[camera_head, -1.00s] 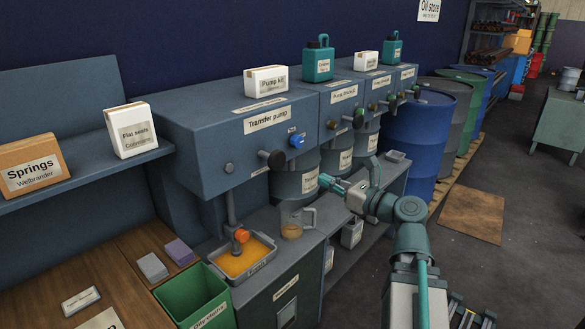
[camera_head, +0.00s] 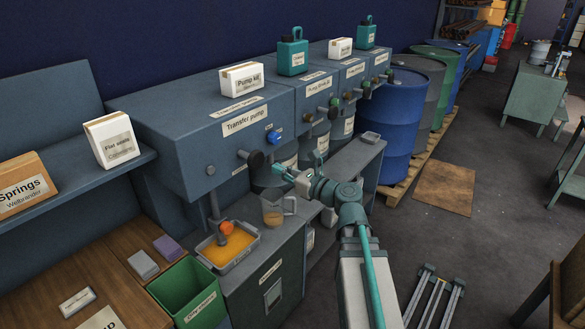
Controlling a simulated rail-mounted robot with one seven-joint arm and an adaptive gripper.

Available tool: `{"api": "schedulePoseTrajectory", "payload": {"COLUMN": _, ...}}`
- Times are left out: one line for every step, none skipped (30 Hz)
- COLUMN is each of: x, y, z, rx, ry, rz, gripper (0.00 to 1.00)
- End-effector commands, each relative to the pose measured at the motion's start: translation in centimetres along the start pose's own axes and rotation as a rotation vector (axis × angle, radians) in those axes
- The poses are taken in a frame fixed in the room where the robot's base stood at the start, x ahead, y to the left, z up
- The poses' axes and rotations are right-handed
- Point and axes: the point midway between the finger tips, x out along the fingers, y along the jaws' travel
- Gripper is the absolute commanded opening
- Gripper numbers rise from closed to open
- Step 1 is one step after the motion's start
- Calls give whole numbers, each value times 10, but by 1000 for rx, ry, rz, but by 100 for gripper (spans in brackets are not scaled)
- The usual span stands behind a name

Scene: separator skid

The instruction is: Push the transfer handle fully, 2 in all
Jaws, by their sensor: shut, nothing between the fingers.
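The transfer pump (camera_head: 180,150) is a blue-grey cabinet labelled "Transfer pump". A dark round-ended handle (camera_head: 255,159) sticks out of its front, below a blue knob (camera_head: 273,137). I take this as the transfer handle; how far it is pushed in cannot be told. My gripper (camera_head: 281,170) is shut and empty, its teal fingertips just right of and slightly below the handle's end. They look close to it but apart; depth is hard to judge.
Below the pump stand an orange-filled tray (camera_head: 228,247) under an orange-tipped spout (camera_head: 226,228) and a clear jug (camera_head: 274,212). More pump units with small handles (camera_head: 334,102) line up behind. A blue drum (camera_head: 392,118) stands to the right. Open floor (camera_head: 480,240) lies at the right.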

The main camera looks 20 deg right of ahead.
Motion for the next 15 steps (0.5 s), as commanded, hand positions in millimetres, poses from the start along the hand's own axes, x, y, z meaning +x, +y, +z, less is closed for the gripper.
{"api": "schedulePoseTrajectory", "payload": {"x": 12, "y": -2, "z": 2, "rx": 1, "ry": 1, "rz": 3, "gripper": 0}}
{"api": "schedulePoseTrajectory", "payload": {"x": 18, "y": -1, "z": 2, "rx": 1, "ry": 0, "rz": 3, "gripper": 0}}
{"api": "schedulePoseTrajectory", "payload": {"x": 24, "y": -1, "z": 2, "rx": 0, "ry": 0, "rz": 2, "gripper": 0}}
{"api": "schedulePoseTrajectory", "payload": {"x": 29, "y": -2, "z": 3, "rx": 0, "ry": 1, "rz": 2, "gripper": 0}}
{"api": "schedulePoseTrajectory", "payload": {"x": 33, "y": -1, "z": 3, "rx": 0, "ry": 1, "rz": 2, "gripper": 0}}
{"api": "schedulePoseTrajectory", "payload": {"x": 38, "y": -1, "z": 2, "rx": 1, "ry": 1, "rz": 2, "gripper": 0}}
{"api": "schedulePoseTrajectory", "payload": {"x": 42, "y": -1, "z": 2, "rx": 1, "ry": 1, "rz": 1, "gripper": 0}}
{"api": "schedulePoseTrajectory", "payload": {"x": 45, "y": -1, "z": 2, "rx": 1, "ry": 1, "rz": 1, "gripper": 0}}
{"api": "schedulePoseTrajectory", "payload": {"x": 48, "y": -1, "z": 2, "rx": 0, "ry": 1, "rz": 1, "gripper": 0}}
{"api": "schedulePoseTrajectory", "payload": {"x": 51, "y": -1, "z": 2, "rx": 0, "ry": 1, "rz": 1, "gripper": 0}}
{"api": "schedulePoseTrajectory", "payload": {"x": 53, "y": -1, "z": 1, "rx": -1, "ry": 1, "rz": 1, "gripper": 0}}
{"api": "schedulePoseTrajectory", "payload": {"x": 55, "y": -1, "z": 1, "rx": -1, "ry": 0, "rz": 1, "gripper": 0}}
{"api": "schedulePoseTrajectory", "payload": {"x": 56, "y": 0, "z": 1, "rx": -1, "ry": 0, "rz": 0, "gripper": 0}}
{"api": "schedulePoseTrajectory", "payload": {"x": 57, "y": 0, "z": 1, "rx": -1, "ry": 0, "rz": 0, "gripper": 0}}
{"api": "schedulePoseTrajectory", "payload": {"x": 58, "y": 0, "z": 0, "rx": -1, "ry": 0, "rz": 0, "gripper": 0}}
